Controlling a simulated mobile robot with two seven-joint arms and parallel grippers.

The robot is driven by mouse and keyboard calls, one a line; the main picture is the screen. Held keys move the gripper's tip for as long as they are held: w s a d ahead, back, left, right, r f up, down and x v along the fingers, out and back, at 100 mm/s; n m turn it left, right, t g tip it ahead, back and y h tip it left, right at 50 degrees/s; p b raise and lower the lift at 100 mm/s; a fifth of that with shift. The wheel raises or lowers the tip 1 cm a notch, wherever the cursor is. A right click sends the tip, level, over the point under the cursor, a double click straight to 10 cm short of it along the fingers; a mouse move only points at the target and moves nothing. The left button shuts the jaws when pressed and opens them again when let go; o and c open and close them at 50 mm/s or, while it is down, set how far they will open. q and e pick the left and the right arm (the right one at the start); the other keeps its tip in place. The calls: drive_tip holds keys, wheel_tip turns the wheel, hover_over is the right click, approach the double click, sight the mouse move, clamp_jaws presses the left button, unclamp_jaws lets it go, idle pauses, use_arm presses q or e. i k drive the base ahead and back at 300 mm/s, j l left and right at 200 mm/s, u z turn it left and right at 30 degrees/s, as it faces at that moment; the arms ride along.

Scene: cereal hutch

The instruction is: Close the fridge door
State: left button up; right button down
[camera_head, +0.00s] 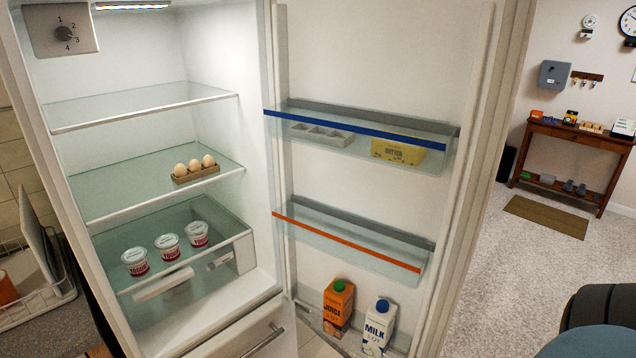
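The fridge (160,73) stands open in the left half of the head view, its lit inside facing me. Its door (380,65) is swung wide open to the right, with its inner side and shelves toward me. The door's outer side and any handle on it are hidden. Neither of my grippers shows in the head view.
Inside are eggs (194,168) and yogurt cups (168,247). The door holds butter (398,150), a juice carton (338,306) and a milk carton (378,327). A dark chair-like object (602,310) is at lower right. Carpet (510,275) right of the door is clear.

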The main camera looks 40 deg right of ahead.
sight(461, 62)
drive_tip(key=i+l+z, duration=0.1)
drive_tip(key=l+z, duration=0.25)
drive_tip(key=l, duration=1.45)
drive_tip(key=i+l+u, duration=0.1)
drive_tip(key=l, duration=1.05)
drive_tip(key=i+l+u, duration=0.1)
drive_tip(key=l+u, duration=0.35)
drive_tip(key=l, duration=0.25)
drive_tip(key=l+u, duration=0.4)
drive_tip(key=l, duration=0.25)
drive_tip(key=k+l+u, duration=0.15)
drive_tip(key=l+u, duration=0.3)
drive_tip(key=l, duration=0.2)
drive_tip(key=l+u, duration=0.15)
drive_tip(key=u, duration=0.25)
drive_tip(key=l+u, duration=0.2)
drive_tip(key=u, duration=0.2)
drive_tip(key=l+u, duration=0.3)
drive_tip(key=l, duration=0.25)
drive_tip(key=k+l+u, duration=0.25)
drive_tip(key=l, duration=0.25)
drive_tip(key=k+l+u, duration=0.1)
drive_tip(key=l, duration=0.45)
drive_tip(key=k+l+u, duration=0.1)
drive_tip(key=l, duration=0.45)
